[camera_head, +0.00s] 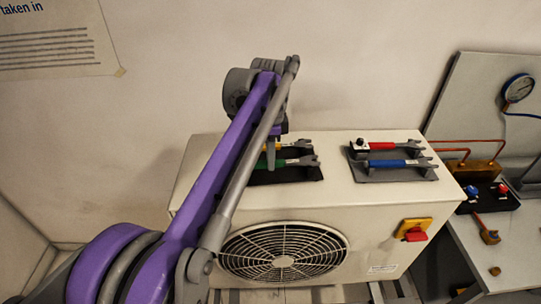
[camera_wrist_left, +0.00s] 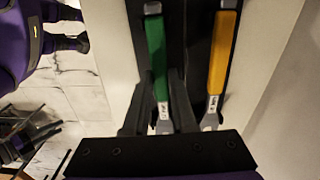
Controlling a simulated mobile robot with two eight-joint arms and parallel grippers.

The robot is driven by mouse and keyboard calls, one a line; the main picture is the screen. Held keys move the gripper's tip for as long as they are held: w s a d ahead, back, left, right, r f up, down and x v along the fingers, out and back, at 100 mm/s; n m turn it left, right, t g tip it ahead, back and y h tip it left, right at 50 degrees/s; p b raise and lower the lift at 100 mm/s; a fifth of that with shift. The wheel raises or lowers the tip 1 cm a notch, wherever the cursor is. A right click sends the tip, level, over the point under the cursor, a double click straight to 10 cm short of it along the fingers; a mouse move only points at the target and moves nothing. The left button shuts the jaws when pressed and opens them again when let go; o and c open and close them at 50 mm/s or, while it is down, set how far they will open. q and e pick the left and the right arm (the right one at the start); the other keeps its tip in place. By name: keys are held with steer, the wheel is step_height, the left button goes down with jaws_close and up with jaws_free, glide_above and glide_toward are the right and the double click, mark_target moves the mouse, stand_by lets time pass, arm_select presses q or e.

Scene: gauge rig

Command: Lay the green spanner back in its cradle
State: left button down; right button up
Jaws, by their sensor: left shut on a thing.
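The green spanner (camera_wrist_left: 156,52) lies between the fingers of my left gripper (camera_wrist_left: 158,90), which is shut on it. In the head view the spanner's grey open end (camera_head: 304,161) sticks out to the right of my left gripper (camera_head: 271,158). The black cradle (camera_head: 290,177) is on top of the cream fan unit, directly under the spanner. The spanner lines up with the cradle, but I cannot tell whether it rests in it. A yellow spanner (camera_wrist_left: 223,55) lies alongside, behind the green one. My right gripper is out of view.
A grey cradle (camera_head: 378,178) with a red spanner (camera_head: 382,146) and a blue spanner (camera_head: 388,163) stands to the right on the fan unit (camera_head: 340,202). A red switch (camera_head: 415,234) is on its front. A gauge (camera_head: 518,88) and copper pipes are at far right.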

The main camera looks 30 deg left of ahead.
arm_select(q)
steer(key=shift+f, duration=0.35)
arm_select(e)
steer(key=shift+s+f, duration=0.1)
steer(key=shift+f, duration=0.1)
arm_select(q)
steer(key=c, duration=0.7)
jaws_free()
steer(key=shift+o, duration=0.2)
step_height(320, 180, up, 11)
steer(key=p, duration=0.1)
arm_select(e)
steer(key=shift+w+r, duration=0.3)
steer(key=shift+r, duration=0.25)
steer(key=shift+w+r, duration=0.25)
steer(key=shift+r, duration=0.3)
